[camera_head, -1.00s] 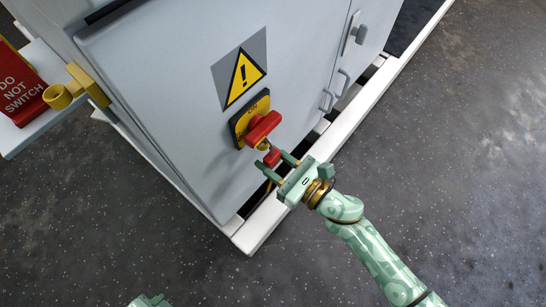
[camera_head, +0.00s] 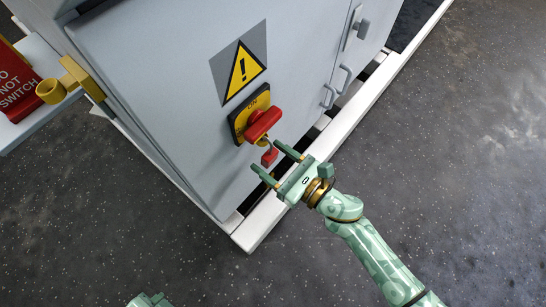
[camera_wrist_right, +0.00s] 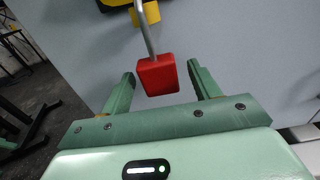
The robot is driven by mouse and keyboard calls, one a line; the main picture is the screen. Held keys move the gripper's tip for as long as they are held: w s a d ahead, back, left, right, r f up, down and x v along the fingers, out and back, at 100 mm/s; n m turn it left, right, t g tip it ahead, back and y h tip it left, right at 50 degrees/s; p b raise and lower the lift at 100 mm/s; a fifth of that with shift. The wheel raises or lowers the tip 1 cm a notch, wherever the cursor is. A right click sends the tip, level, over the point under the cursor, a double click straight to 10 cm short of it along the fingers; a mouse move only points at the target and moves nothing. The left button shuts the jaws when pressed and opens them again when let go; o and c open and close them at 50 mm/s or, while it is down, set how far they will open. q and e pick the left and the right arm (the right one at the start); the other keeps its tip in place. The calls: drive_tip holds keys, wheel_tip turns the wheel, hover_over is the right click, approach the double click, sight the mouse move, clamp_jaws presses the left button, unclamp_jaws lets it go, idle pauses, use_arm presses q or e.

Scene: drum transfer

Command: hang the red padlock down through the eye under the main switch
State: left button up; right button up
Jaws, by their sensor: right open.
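The red padlock (camera_head: 269,157) hangs body down below the main switch (camera_head: 261,124), a red handle on a yellow plate. In the right wrist view the padlock (camera_wrist_right: 157,76) hangs by its grey shackle (camera_wrist_right: 146,35), which runs up to the yellow eye (camera_wrist_right: 148,14). The shackle appears to pass through the eye; the exact crossing is too small to tell. My right gripper (camera_head: 266,156) is open, one finger on each side of the padlock, with gaps between. A small green part of my left arm (camera_head: 149,300) shows at the bottom edge; its jaws cannot be made out.
The grey cabinet door (camera_head: 170,110) carries a yellow warning triangle (camera_head: 243,73) above the switch and metal handles (camera_head: 338,85) to the right. A shelf with a red sign (camera_head: 14,85) and a yellow ring (camera_head: 51,91) is at left. The floor at right is clear.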

use_arm(q)
drive_tip(key=shift+d+r, duration=0.1)
wheel_tip(320, 180, up, 3)
drive_tip(key=w+d+t, duration=0.1)
drive_tip(key=w+d, duration=0.1)
drive_tip(key=w, duration=0.1)
use_arm(e)
drive_tip(key=shift+p+v, duration=0.35)
drive_tip(key=shift+v, duration=0.5)
use_arm(q)
drive_tip(key=s+a+f+g+y+p, duration=0.1)
drive_tip(key=s+a+f+g+p, duration=0.1)
drive_tip(key=s+a+p, duration=0.1)
drive_tip(key=shift+s+a, duration=0.8)
drive_tip(key=shift+s, duration=0.15)
use_arm(e)
drive_tip(key=v, duration=1.4)
drive_tip(key=shift+s+d, duration=0.2)
drive_tip(key=shift+d, duration=0.05)
